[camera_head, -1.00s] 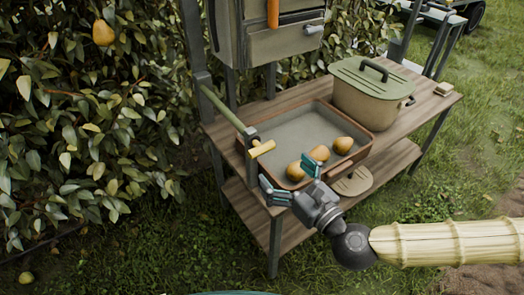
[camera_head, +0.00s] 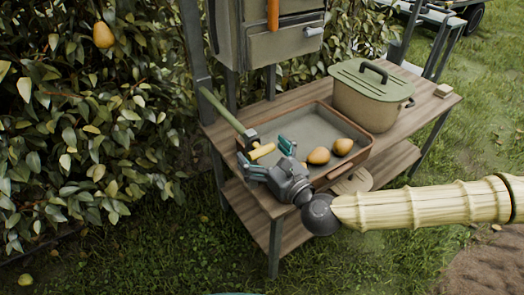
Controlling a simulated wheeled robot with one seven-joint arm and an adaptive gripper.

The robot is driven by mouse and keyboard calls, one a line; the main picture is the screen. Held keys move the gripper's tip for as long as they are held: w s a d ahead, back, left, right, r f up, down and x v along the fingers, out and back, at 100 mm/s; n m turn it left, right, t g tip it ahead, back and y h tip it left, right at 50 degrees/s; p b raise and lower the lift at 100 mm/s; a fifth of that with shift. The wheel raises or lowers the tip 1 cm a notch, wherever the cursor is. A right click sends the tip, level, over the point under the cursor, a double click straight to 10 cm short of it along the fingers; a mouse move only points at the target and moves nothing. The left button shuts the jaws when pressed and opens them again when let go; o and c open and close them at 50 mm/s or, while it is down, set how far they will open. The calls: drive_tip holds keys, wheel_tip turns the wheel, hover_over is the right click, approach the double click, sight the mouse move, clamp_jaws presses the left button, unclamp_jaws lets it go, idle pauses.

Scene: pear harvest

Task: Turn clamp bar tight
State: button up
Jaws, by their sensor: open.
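The clamp bar (camera_head: 262,151) is a short yellow bar at the dark clamp (camera_head: 248,137) on the lower end of a green pole (camera_head: 222,112), by the tray's left corner. My gripper (camera_head: 265,155) is open, its teal fingertips apart. In the picture one fingertip is left of the bar and the other right of it, with the bar between them. I cannot tell whether either finger touches it. The gripper body hides part of the tray's near corner.
A brown-rimmed tray (camera_head: 362,142) holds pears (camera_head: 318,156) on the wooden bench (camera_head: 285,103). A lidded pot (camera_head: 366,100) stands behind right. A leafy hedge (camera_head: 90,120) is at left.

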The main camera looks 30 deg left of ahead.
drive_tip(key=shift+c, duration=0.2)
drive_tip(key=c, duration=0.9)
drive_tip(key=shift+n, duration=0.4)
drive_tip(key=n, duration=0.3)
drive_tip(key=shift+n, duration=0.4)
drive_tip(key=n, duration=0.4)
drive_tip(key=shift+n, duration=0.3)
drive_tip(key=n, duration=0.4)
drive_tip(key=shift+p, duration=0.35)
drive_tip(key=shift+n, duration=2.5)
